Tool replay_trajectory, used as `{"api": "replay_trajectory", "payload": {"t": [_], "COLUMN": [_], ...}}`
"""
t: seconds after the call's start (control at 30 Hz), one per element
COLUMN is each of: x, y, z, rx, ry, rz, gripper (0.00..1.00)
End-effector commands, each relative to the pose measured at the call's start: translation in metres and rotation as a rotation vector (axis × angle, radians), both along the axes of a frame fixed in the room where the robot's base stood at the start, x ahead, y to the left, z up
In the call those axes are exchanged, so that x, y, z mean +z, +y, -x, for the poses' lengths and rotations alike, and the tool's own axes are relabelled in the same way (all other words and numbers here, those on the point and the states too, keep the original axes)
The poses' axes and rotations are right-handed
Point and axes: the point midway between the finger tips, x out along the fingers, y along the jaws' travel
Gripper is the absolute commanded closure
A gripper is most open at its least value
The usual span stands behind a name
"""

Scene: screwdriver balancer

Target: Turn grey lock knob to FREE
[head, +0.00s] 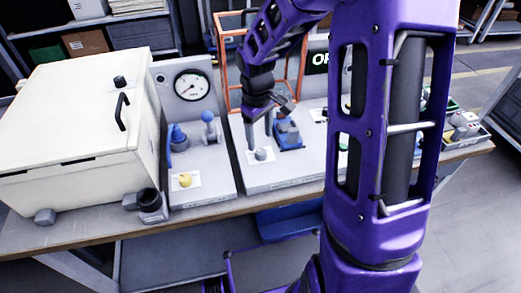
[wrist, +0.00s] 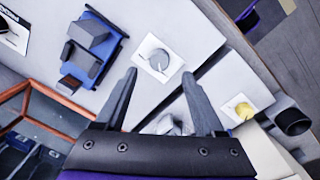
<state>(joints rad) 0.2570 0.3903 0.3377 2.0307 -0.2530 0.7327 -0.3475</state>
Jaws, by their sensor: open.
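The grey lock knob (head: 261,154) sits on a small white label plate near the front of the light grey panel in the head view. In the wrist view the knob (wrist: 161,60) shows round with a pointer-like ridge, just beyond the fingertips. My gripper (head: 259,141) is open, pointing down just above and behind the knob. In the wrist view my gripper's fingers (wrist: 160,74) are spread wide, one toward each side of the knob, with nothing between them. I cannot tell whether either finger touches it. The writing on the label is too small to read.
A blue clamp-like fixture (head: 289,134) stands right behind the knob, close to my gripper. A yellow knob (head: 185,180), a blue lever (head: 208,118) and a dial gauge (head: 191,86) are on the panel to the left. A large white box (head: 70,120) stands further left.

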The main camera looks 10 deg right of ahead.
Motion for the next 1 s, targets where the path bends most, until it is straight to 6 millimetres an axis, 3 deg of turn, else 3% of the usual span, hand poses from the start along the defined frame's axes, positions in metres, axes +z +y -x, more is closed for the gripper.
{"api": "replay_trajectory", "payload": {"t": [0.1, 0.3, 0.7, 1.0], "x": [-0.026, -0.05, -0.057, -0.057], "y": [-0.001, -0.002, -0.002, -0.002], "z": [0.0, -0.001, -0.002, -0.002], "rx": [0.0, 0.0, -0.001, -0.001], "ry": [0.003, 0.001, -0.001, -0.001], "rz": [-0.001, 0.001, 0.0, 0.0], "gripper": [0.29, 0.29, 0.29, 0.81]}}
